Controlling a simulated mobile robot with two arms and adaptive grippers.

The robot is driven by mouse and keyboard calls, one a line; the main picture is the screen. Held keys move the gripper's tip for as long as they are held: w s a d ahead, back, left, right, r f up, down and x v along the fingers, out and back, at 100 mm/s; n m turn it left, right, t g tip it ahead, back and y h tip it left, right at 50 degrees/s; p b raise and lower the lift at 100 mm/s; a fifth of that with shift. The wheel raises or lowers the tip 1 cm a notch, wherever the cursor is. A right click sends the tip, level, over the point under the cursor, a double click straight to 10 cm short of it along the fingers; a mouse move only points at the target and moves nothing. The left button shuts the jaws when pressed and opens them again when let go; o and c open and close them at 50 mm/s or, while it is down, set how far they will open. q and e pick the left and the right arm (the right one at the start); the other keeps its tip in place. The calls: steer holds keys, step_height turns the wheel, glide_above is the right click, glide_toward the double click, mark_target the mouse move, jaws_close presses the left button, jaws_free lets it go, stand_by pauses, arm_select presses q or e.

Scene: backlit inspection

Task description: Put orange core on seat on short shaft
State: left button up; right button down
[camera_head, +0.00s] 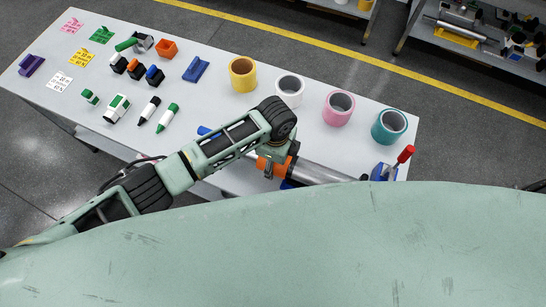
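My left gripper (276,157) points down over the front edge of the white table (220,110). An orange core (264,166) shows directly under it, at the left part of a grey metal shaft (325,172). The wrist covers much of the core, so I cannot tell whether the fingers grip it or whether it touches its seat. The shaft runs right to a blue clamp (383,172) with a red handle (405,154). A blue part (209,131) shows left of the arm. My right gripper is not in view.
A yellow roll (242,74), a white roll (290,89), a pink roll (338,107) and a teal roll (389,126) stand in a row behind the shaft. Markers, an orange box (167,49) and coloured cards lie to the left. My own body hides the front.

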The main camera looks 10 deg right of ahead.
arm_select(q)
steer(key=shift+s+d, duration=0.25)
steer(key=shift+d, duration=0.05)
stand_by(0.5)
steer(key=o, duration=1.4)
steer(key=shift+c, duration=0.2)
steer(key=shift+w+r, duration=0.1)
steer(key=shift+r, duration=0.2)
step_height(320, 180, up, 12)
steer(key=shift+a+f, duration=0.1)
steer(key=shift+f, duration=0.15)
